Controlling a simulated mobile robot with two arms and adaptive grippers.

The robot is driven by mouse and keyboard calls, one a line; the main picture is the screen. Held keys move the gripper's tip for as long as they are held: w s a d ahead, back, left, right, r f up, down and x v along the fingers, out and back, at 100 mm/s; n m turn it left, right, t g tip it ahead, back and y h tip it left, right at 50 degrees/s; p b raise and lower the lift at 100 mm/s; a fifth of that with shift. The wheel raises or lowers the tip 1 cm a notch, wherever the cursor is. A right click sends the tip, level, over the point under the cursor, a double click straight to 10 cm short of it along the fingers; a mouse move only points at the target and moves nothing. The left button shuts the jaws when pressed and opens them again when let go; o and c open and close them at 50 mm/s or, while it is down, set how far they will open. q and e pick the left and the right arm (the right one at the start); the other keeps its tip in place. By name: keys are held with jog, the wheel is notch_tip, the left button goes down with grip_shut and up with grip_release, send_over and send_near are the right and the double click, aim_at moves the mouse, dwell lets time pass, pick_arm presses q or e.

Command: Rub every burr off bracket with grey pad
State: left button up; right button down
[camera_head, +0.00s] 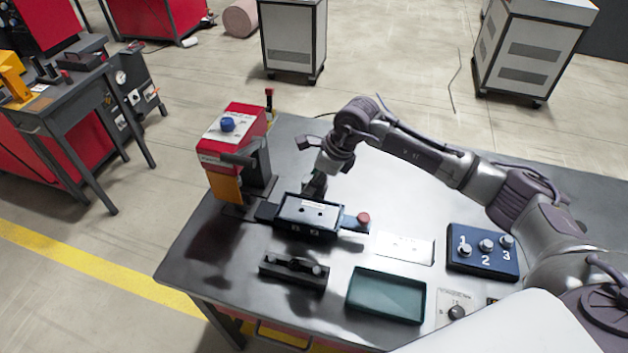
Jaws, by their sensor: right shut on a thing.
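A light grey plate with small dark holes, which looks like the bracket (313,213), lies in a dark fixture (292,232) near the middle of the table. My right gripper (314,187) points down at the far edge of this fixture. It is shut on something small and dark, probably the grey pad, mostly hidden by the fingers. I cannot tell whether it touches the bracket. Burrs are too small to make out. My left gripper is not in view.
A red machine (232,150) stands left of the fixture. In front are a dark block with knobs (294,270) and an empty green tray (386,295). To the right lie a white plate (404,247) and a blue numbered knob panel (483,262). The table's back middle is clear.

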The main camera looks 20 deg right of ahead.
jog(key=shift+r+p, duration=1)
jog(key=shift+r, duration=1.6)
jog(key=shift+s+a+f+n+g+b, duration=0.1)
jog(key=shift+s+a+n+g+b, duration=0.35)
jog(key=shift+n, duration=0.35)
jog(key=s+n+g+h+b, duration=0.3)
jog(key=s+n+g, duration=0.3)
jog(key=s+n, duration=1.2)
jog(key=d+f+n+b, duration=0.1)
jog(key=n, duration=0.4)
jog(key=shift+s+n+h+b, duration=0.15)
jog(key=shift+n+h+b, duration=0.15)
jog(key=shift+h, duration=0.1)
jog(key=shift+a+g, duration=0.15)
jog(key=shift+g, duration=0.2)
